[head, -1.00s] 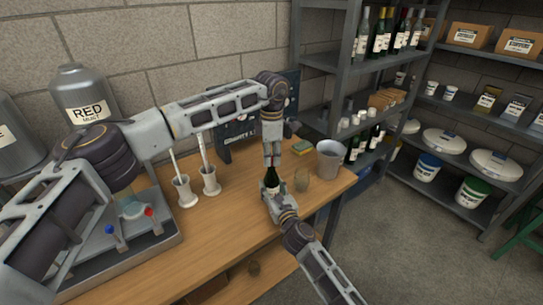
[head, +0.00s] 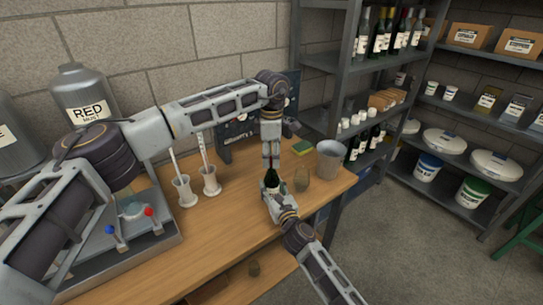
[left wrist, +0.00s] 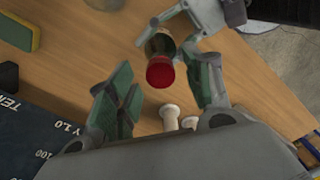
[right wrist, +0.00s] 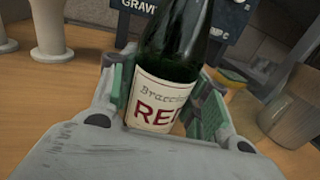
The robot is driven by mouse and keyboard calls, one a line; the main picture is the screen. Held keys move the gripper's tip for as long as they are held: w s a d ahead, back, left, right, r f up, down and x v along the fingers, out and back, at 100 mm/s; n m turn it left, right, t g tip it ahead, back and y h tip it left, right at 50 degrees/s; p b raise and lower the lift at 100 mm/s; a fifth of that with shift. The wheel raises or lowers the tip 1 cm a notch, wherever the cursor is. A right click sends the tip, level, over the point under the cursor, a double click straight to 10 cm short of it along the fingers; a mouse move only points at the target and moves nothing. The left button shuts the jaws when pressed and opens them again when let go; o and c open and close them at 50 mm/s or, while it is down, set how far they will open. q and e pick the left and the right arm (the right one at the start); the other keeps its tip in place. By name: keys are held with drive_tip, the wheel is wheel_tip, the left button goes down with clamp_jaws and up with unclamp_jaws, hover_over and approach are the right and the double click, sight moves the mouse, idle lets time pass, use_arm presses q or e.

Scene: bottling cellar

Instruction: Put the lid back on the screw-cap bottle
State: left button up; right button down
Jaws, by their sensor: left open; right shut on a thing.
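The screw-cap bottle (head: 272,178), dark green with a cream label reading RED, stands upright in my right gripper (head: 274,188). In the right wrist view the two fingers are shut around the bottle's label (right wrist: 158,103), and its top is cut off. My left gripper (head: 271,158) points down just above the bottle's top. In the left wrist view its fingers are spread apart. A red lid (left wrist: 160,73) shows between and beyond them, in line with the bottle's top. It appears to sit on the neck; I cannot tell whether it is screwed tight.
A yellow-green sponge (head: 303,147) lies behind. White-based cylinders (head: 211,182) stand to the left. The bench's front middle is clear.

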use_arm(q)
wheel_tip(320, 180, up, 12)
idle(0.6)
drive_tip(key=shift+f, duration=0.1)
use_arm(e)
drive_tip(key=c, duration=0.6)
unclamp_jaws()
drive_tip(key=shift+v, duration=6)
use_arm(q)
drive_tip(key=shift+f, duration=0.1)
use_arm(e)
drive_tip(key=shift+f, duration=0.1)
